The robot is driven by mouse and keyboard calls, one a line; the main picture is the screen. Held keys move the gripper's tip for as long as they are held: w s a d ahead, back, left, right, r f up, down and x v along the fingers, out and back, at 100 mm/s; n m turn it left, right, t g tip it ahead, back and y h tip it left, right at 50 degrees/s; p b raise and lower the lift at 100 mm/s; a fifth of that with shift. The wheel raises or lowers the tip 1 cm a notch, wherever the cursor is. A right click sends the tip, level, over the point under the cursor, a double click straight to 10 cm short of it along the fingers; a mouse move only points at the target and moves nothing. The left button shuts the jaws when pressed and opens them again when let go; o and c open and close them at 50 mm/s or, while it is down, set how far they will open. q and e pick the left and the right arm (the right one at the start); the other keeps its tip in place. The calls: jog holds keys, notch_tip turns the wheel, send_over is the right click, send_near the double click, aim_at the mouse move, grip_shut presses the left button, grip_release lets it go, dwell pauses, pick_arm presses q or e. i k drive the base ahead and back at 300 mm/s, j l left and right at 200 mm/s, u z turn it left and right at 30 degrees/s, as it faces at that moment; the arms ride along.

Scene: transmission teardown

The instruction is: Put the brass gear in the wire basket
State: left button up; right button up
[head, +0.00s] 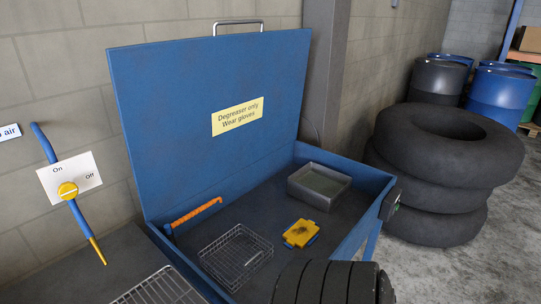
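A wire basket (236,257) stands on the floor of an open blue wash tub, toward its front left. It looks empty. I do not see a brass gear anywhere in the head view.
The tub's blue lid (180,95) stands open at the back. A grey metal tray (319,186), a yellow-and-blue item (300,233) and an orange brush-like strip (195,212) are in the tub. A wire rack (160,290) lies front left. Tyres (435,145) stand right.

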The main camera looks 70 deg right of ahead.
aim_at(237, 259)
jog(key=l+z, duration=0.15)
jog(key=z, duration=1.55)
jog(key=i+l+z, duration=0.1)
jog(key=l, duration=0.3)
jog(key=i+l, duration=0.25)
jog(key=l, duration=0.2)
jog(key=i+l+z, duration=0.15)
jog(key=l, duration=0.25)
